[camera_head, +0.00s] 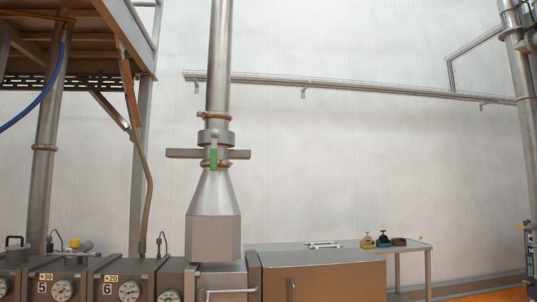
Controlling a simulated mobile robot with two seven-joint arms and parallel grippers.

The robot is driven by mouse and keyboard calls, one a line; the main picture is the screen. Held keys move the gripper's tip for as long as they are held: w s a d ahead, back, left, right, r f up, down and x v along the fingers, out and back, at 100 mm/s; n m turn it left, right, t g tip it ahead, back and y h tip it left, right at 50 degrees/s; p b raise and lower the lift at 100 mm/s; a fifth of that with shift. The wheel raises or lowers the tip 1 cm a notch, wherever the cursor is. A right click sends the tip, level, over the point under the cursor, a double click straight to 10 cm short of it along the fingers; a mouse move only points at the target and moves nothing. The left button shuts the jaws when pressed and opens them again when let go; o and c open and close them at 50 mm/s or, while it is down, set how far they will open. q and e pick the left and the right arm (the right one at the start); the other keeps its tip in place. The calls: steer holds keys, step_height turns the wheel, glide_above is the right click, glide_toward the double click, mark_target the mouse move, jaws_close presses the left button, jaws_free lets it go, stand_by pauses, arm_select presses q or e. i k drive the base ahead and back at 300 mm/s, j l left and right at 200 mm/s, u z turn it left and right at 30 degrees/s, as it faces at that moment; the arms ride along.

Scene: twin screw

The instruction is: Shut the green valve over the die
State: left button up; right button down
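The green valve (213,159) is a small upright green piece on the steel vertical pipe, a little left of the picture's middle. A grey horizontal bar (182,153) sticks out to both sides of the pipe at the same height. Below it a steel hopper (213,228) widens downward onto a metal block. I cannot tell from this view whether the valve is open or shut, nor which block is the die. Neither of my grippers is in view.
Metal housings with gauges (62,290) labelled 5 and 6 line the lower left. A steel frame (141,120) stands behind them. A bench (413,246) with small coloured items stands at the right. A metal box (320,275) is in front. The air right of the pipe is free.

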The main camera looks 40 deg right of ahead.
mark_target(214, 133)
steer(key=z, duration=0.8)
steer(key=i+u, duration=0.15)
